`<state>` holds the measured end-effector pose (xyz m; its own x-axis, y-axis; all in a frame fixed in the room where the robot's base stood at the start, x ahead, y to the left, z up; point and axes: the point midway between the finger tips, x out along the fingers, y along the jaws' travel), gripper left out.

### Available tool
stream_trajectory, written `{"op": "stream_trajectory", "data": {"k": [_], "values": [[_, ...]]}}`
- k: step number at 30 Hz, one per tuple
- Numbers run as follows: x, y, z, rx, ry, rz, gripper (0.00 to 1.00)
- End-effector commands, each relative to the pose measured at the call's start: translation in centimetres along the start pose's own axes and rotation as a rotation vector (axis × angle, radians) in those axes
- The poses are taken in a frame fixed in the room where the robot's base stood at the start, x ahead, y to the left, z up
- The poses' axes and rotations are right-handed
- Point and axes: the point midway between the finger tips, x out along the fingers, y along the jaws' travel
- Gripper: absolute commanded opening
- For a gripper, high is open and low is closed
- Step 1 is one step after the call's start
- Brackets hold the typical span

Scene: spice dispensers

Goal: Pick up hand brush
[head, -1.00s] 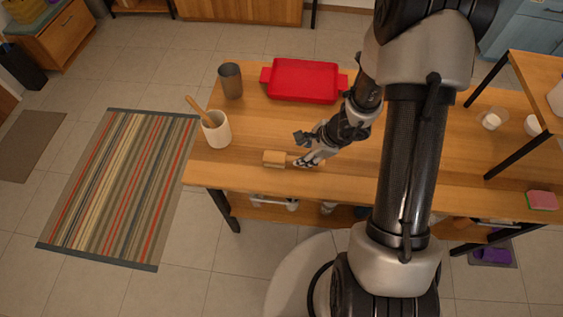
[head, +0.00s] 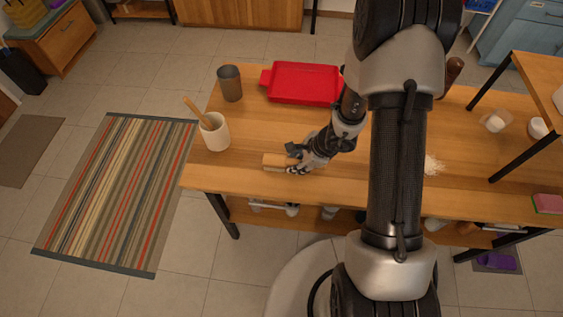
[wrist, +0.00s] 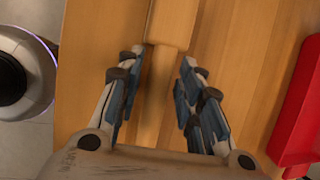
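The hand brush (head: 277,161) is a small light-wood block lying on the wooden table (head: 230,177) near its front edge. In the wrist view, the brush block (wrist: 172,22) is at the top centre, and its narrow handle (wrist: 156,95) runs down between my fingers. My gripper (head: 298,160) is low at the right end of the brush. In the wrist view, my gripper (wrist: 158,72) is open, with one finger on each side of the handle and visible gaps. The lower part of the handle is hidden by the gripper body.
A red tray (head: 303,82) lies behind the brush. A white crock (head: 215,136) with a wooden utensil and a grey cup (head: 230,84) stand to the left. White powder (head: 432,166) lies right of my arm. A wooden raised shelf (head: 545,75) stands at the right.

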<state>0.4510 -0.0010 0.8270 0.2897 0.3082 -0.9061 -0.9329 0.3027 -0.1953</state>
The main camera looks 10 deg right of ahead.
Motion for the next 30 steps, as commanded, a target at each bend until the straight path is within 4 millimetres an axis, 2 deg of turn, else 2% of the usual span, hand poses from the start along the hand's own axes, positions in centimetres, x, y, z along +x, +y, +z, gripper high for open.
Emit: {"op": "stream_trajectory", "data": {"k": [14, 24, 30], "values": [[0.0, 0.0, 0.0, 0.0, 0.0, 0.0, 0.0], [-0.2, -0.1, 0.1, -0.001, 0.0, 0.0, 0.0], [-1.7, -0.4, 0.7, -0.002, -0.001, -0.002, 0.0]]}}
